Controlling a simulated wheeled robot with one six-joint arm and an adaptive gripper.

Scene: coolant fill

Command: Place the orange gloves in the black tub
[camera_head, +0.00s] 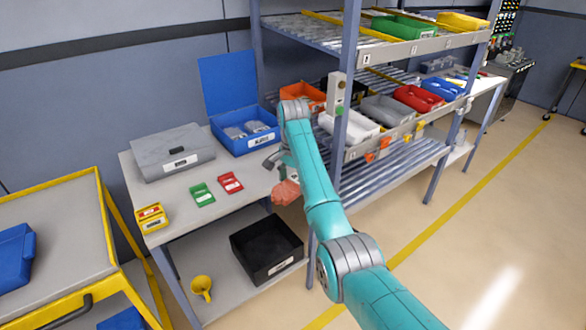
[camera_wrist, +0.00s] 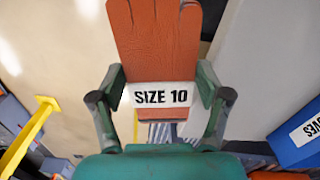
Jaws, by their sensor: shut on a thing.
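The orange gloves (camera_head: 285,192) hang from my gripper (camera_head: 284,172) near the front right corner of the workbench. In the wrist view the gloves (camera_wrist: 155,40) carry a white "SIZE 10" band, and both fingers of my gripper (camera_wrist: 164,92) press on the band's sides. The black tub (camera_head: 256,266) sits on the lower shelf under the workbench, open at the top, below and slightly left of the gloves. It looks empty, with a white label on its front. The gloves are above the tub's level and apart from it.
The workbench (camera_head: 175,212) holds a grey case (camera_head: 160,146), an open blue box (camera_head: 262,144) and small red, green and yellow packs. A yellow funnel (camera_head: 201,286) lies left of the tub. A rack (camera_head: 350,110) with several bins stands right.

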